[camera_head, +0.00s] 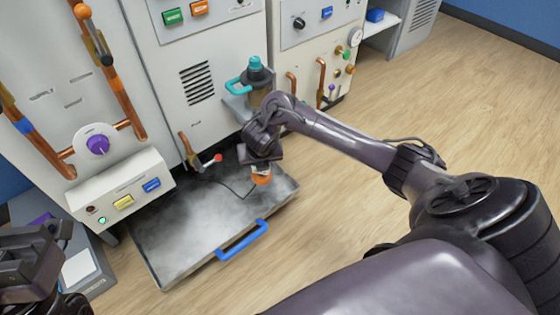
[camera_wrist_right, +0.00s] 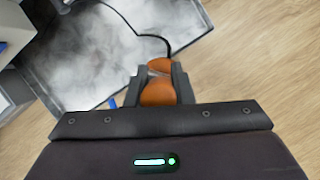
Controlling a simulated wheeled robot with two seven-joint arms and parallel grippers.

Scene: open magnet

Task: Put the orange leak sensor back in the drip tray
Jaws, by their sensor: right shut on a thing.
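In the right wrist view the sensor (camera_wrist_right: 158,93) sits between the two fingers of my right gripper (camera_wrist_right: 163,75). The drip tray (camera_head: 160,277) is a wide grey metal tray with a blue handle (camera_head: 243,240) on its front edge. Whether the sensor touches the tray floor cannot be told. My left gripper (camera_head: 30,255) is at the lower left, away from the tray.
White cabinets with copper pipes (camera_head: 110,70) and a purple knob (camera_head: 97,145) stand behind the tray. A red-tipped lever (camera_head: 217,158) sticks out over the tray's back. A teal-capped filter (camera_head: 255,70) is behind my right wrist. Wooden floor is clear to the right.

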